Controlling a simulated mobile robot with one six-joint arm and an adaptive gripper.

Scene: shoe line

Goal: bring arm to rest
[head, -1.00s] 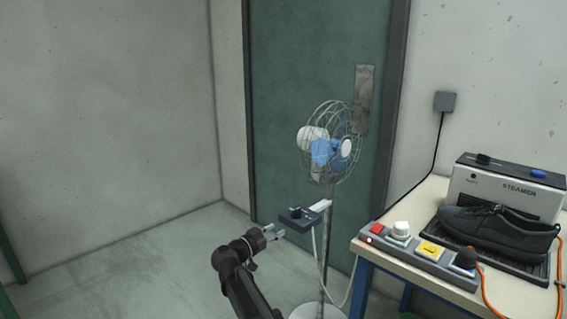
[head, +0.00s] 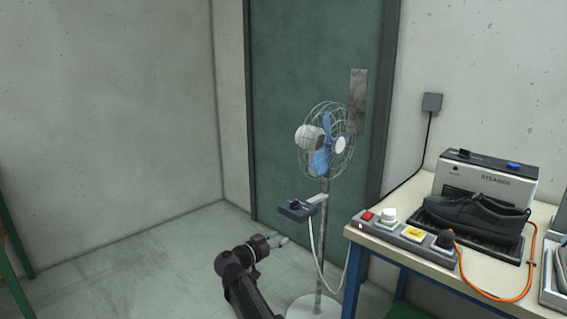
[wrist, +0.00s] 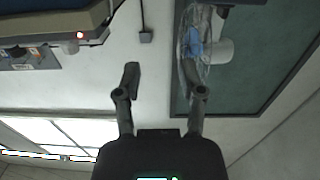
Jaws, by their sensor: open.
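My dark arm rises from the bottom of the head view and ends in my gripper (head: 281,240). The gripper is in front of and below the fan's control box (head: 298,208), apart from it in the picture. In the wrist view my gripper (wrist: 162,82) shows two separated fingers with nothing between them. That view is upside down, and the fan (wrist: 200,45) appears behind the right finger.
The standing fan (head: 326,142) is before a green door (head: 300,60). The floor left of my arm (head: 130,265) is clear.

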